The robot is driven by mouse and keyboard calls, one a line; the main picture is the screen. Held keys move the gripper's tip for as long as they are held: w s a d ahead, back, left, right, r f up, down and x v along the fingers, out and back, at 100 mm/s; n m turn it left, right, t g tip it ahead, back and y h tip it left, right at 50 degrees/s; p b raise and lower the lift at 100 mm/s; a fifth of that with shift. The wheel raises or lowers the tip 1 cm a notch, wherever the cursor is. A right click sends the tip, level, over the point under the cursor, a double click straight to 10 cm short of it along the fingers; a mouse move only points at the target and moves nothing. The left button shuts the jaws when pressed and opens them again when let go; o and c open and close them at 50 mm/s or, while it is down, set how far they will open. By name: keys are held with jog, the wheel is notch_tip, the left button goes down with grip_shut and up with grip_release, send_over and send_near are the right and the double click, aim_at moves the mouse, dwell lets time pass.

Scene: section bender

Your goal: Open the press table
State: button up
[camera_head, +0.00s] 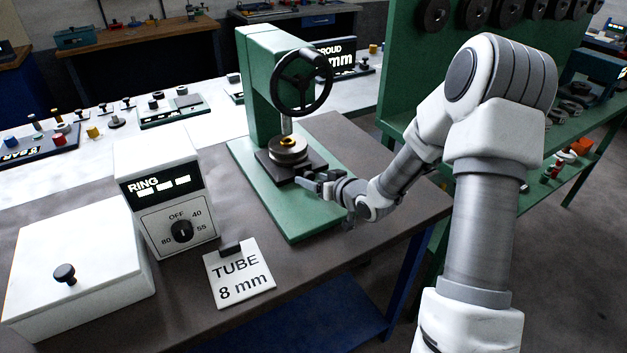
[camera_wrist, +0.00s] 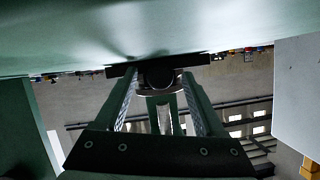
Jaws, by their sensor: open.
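The green press (camera_head: 262,75) stands on the bench with a black handwheel. Its press table, a dark square plate (camera_head: 272,172), sits low over the green base (camera_head: 292,218) and bears a round steel die (camera_head: 288,150). My gripper (camera_head: 312,180) is at the table's near right corner. In the wrist view, the plate's dark edge (camera_wrist: 118,71) lies against the green surface at the top. A dark round knob (camera_wrist: 160,77) shows between the two fingers of my open gripper (camera_wrist: 162,90). Whether the fingers touch the knob I cannot tell.
A white RING heater unit (camera_head: 165,195) with a dial, a lidded white box (camera_head: 80,262) and a TUBE 8 mm card (camera_head: 240,275) stand left of the press. A green rack (camera_head: 400,75) with dark discs is behind my arm. The bench edge is just right of the press.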

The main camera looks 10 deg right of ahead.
jog(key=shift+w, duration=0.1)
grip_shut()
dwell(0.3)
dwell(1.1)
